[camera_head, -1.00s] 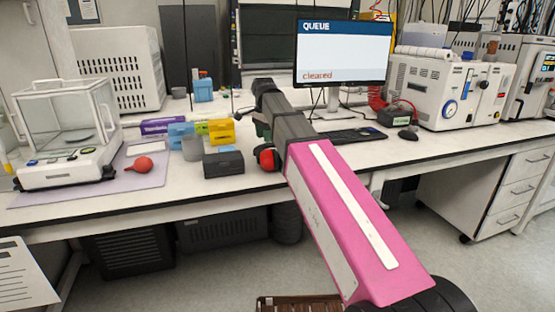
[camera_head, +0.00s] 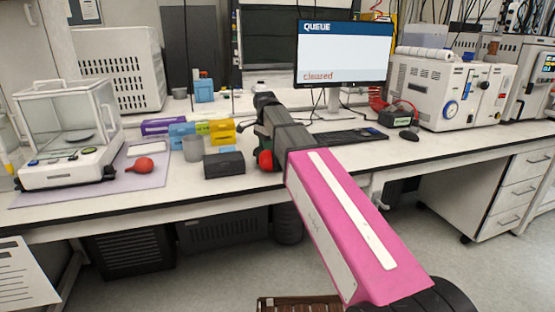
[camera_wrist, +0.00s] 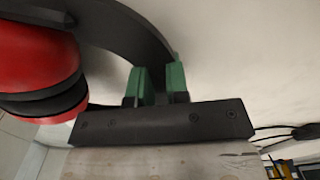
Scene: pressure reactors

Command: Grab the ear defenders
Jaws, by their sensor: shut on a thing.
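The ear defenders have a red cup (camera_head: 265,160) that shows in the head view at the bench's front edge, partly hidden behind my arm. In the wrist view the red and black cup (camera_wrist: 38,62) is at the left, and the black headband (camera_wrist: 125,28) curves from it across the top. My gripper (camera_wrist: 158,80) has two green fingers, shut on the headband. In the head view most of my gripper is hidden by the arm.
A black box (camera_head: 224,164) and a grey cup (camera_head: 192,149) stand left of the ear defenders. Yellow and blue boxes are behind them. A monitor (camera_head: 343,54) and keyboard (camera_head: 350,136) are to the right. A red bulb (camera_head: 143,164) lies further left.

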